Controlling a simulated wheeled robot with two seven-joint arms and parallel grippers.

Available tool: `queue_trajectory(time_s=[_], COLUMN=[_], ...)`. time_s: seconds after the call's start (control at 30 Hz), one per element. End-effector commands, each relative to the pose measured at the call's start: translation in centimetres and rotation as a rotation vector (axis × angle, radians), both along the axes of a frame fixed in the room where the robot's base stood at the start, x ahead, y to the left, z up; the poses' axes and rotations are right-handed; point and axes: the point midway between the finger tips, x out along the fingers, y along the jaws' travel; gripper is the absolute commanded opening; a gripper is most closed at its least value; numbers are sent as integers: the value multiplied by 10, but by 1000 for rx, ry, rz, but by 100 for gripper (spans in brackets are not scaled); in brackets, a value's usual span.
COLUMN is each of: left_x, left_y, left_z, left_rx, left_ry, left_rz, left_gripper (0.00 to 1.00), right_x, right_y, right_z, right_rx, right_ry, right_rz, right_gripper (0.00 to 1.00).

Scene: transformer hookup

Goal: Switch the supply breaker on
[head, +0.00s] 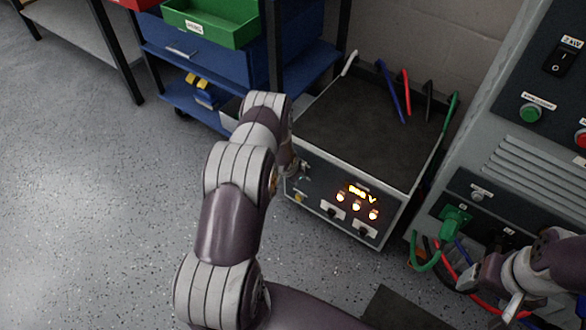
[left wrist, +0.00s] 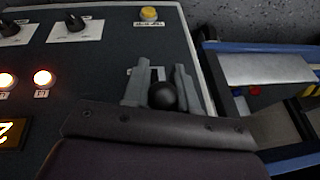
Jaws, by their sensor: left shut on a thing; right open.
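The transformer box (head: 372,120) stands on the floor with a lit yellow display and three glowing lamps on its front panel. In the left wrist view, a lever with a black ball knob (left wrist: 163,95), seemingly the supply breaker's, sits on this panel over a pale plate. My left gripper (left wrist: 161,88) has one grey finger on each side of the knob and is shut on it. In the head view my left gripper (head: 300,168) is at the panel's upper left corner, and the lever is mostly hidden. My right gripper (head: 490,290) is open, low at the right, near the cabinet's cables.
A grey cabinet (head: 480,125) with a black rocker switch (head: 560,58) and green button (head: 530,113) stands at the right. A green plug (head: 455,218) is in its lower panel. Coloured cables rise behind the box. A blue cart (head: 200,62) stands behind left. Floor at left is clear.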

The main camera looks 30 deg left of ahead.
Motion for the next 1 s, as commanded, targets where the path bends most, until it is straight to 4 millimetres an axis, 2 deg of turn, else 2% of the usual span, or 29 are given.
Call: queue_trajectory(time_s=[0.17, 0.63, 0.67, 0.7, 0.73, 1.0], left_x=[-1, -1, -1, -1, -1, -1], left_y=[0, 0, 0, 0, 0, 0], left_z=[2, 2, 2, 2, 2, 3], left_rx=[2, 4, 4, 4, 4, 4], left_ry=[40, 50, 50, 50, 50, 49], left_rz=[0, 0, 0, 0, 0, 0], left_gripper=[0, 0, 30, 43, 48, 48], right_x=[0, 0, 0, 0, 0, 0], right_y=[0, 0, 0, 0, 0, 0], right_z=[9, 10, 10, 10, 10, 10], right_rx=[0, 0, 0, 0, 0, 0], right_ry=[0, 0, 0, 0, 0, 0], right_rz=[0, 0, 0, 0, 0, 0], right_gripper=[76, 76, 76, 76, 76, 76])
